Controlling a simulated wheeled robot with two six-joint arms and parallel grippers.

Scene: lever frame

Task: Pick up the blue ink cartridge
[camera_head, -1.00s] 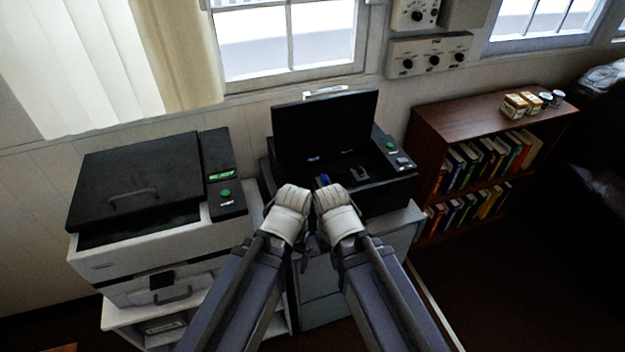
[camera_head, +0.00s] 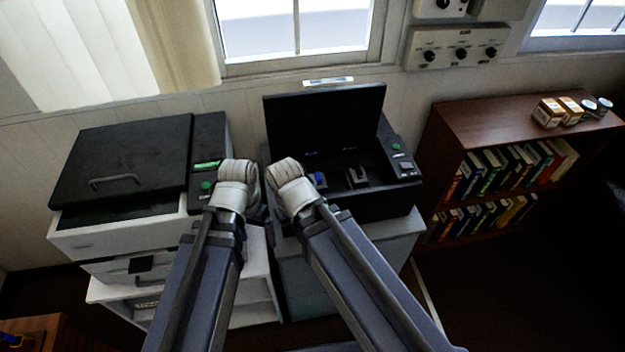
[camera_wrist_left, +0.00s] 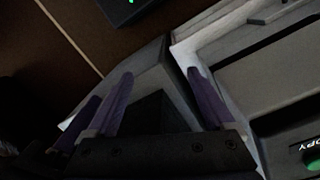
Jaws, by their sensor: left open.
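The blue ink cartridge (camera_head: 320,179) sits in the open black printer (camera_head: 370,200), near the front left of its bay. It looks small and is partly bordered by my right arm's wrist. My left gripper (camera_wrist_left: 160,73) is open and empty in the left wrist view, its purple fingers apart. In the head view its wrist is left of the printer, beside the copier, apart from the cartridge. My right gripper's wrist (camera_head: 290,182) is at the printer's front left edge, just left of the cartridge; its fingers are hidden.
A dark part (camera_head: 357,177) sits right of the cartridge. The printer's raised lid (camera_head: 325,120) stands behind the bay. A copier (camera_head: 125,165) is at left, close to my left wrist. A bookshelf (camera_head: 480,118) with small boxes stands at right.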

